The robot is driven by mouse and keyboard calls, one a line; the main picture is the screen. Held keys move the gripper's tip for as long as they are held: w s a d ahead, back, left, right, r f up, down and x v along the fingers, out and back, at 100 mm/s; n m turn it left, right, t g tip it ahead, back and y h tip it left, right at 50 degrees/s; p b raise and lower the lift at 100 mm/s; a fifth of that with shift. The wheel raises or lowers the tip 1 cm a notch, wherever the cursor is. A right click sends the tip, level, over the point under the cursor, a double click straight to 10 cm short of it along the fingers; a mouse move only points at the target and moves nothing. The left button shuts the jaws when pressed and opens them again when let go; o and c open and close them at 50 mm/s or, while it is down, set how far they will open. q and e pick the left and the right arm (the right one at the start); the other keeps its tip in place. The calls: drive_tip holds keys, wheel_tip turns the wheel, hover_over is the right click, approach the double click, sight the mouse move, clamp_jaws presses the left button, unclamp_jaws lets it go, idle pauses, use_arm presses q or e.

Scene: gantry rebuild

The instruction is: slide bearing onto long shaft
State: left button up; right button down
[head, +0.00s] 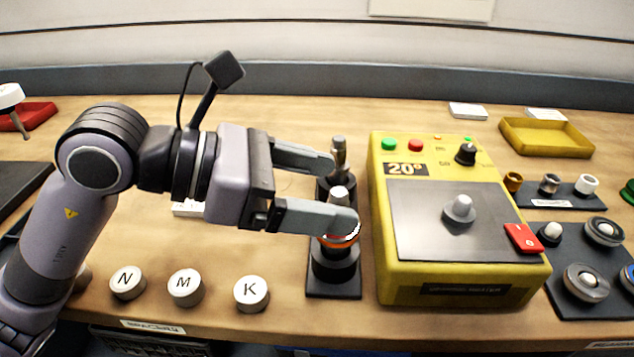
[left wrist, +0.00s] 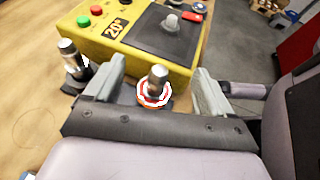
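A black stand (head: 318,285) holds two upright metal shafts, a rear shaft (head: 339,157) and a front shaft (head: 339,194). An orange-and-white ring (head: 340,241), which looks like the bearing, sits around the front shaft low down, above a black collar. The ring (left wrist: 155,95) and front shaft (left wrist: 158,76) also show in the left wrist view. My left gripper (head: 345,195) is open. Its fingers are on either side of the front shaft, apart from it in the left wrist view. The near finger hides part of the ring in the head view. My right gripper is out of view.
A yellow machine (head: 455,284) stands close to the right of the stand. White caps lettered N (head: 127,281), M (head: 186,286) and K (head: 251,292) stand at the front left. A dark mat (head: 556,300) with round parts and a yellow tray (head: 546,139) are right.

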use_arm(q)
drive_tip(key=shift+a, duration=0.25)
drive_tip(key=v, duration=0.6)
drive_tip(key=shift+s+a+r+b, duration=0.15)
drive_tip(key=shift+a+r+b, duration=0.1)
drive_tip(key=shift+b, duration=0.2)
